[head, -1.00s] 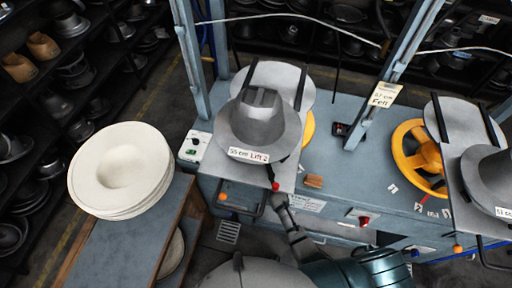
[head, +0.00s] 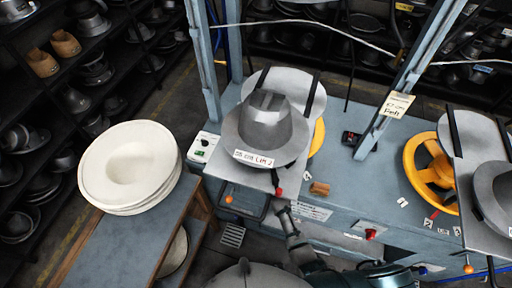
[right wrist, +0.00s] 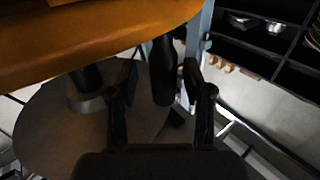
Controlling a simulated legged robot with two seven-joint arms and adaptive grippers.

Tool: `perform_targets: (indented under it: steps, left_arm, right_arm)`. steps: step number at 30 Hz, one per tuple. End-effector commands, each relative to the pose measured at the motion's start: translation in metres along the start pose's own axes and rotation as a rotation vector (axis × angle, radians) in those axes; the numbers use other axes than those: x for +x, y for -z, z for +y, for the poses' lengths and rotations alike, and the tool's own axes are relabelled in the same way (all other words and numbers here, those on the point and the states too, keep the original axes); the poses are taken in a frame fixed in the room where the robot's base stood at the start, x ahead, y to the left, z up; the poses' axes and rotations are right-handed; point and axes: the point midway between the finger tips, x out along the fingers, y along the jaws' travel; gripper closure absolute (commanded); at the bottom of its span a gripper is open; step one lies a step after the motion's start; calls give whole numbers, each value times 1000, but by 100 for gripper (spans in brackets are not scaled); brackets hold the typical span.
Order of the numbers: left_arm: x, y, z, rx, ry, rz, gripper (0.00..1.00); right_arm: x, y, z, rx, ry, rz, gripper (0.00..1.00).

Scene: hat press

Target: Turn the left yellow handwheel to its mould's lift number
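The left yellow handwheel (head: 318,137) is mostly hidden under the left mould's plate; only a slice of its rim shows. The grey hat-shaped left mould (head: 268,128) carries a white label (head: 253,159) that seems to read "55 cm Lift 2". My right gripper (head: 284,212) is in front of the machine, below the plate's front edge. In the right wrist view its two dark fingers (right wrist: 160,82) are apart, with a dark post (right wrist: 163,70) showing between them. An orange-yellow curved surface (right wrist: 90,35) fills the top there. My left gripper is out of view.
The right yellow handwheel (head: 432,172) has white number tags and a red pointer (head: 435,214) in front. White felt hats (head: 130,165) are stacked on the side table (head: 125,245) at left. Blue uprights (head: 207,70) and a red-tipped lever (head: 279,191) stand near the left mould.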

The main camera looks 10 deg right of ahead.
Motion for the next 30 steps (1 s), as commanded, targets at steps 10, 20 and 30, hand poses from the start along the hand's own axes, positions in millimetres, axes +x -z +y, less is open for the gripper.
perform_targets:
  steps: [10,20,30]
  left_arm:
    - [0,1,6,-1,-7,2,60]
    - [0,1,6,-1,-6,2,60]
    - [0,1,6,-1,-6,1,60]
  right_arm:
    - [-17,-2,-2,-2,0,-2,50]
    - [-89,-2,0,-1,1,-2,50]
    - [-119,-1,0,-1,0,-1,50]
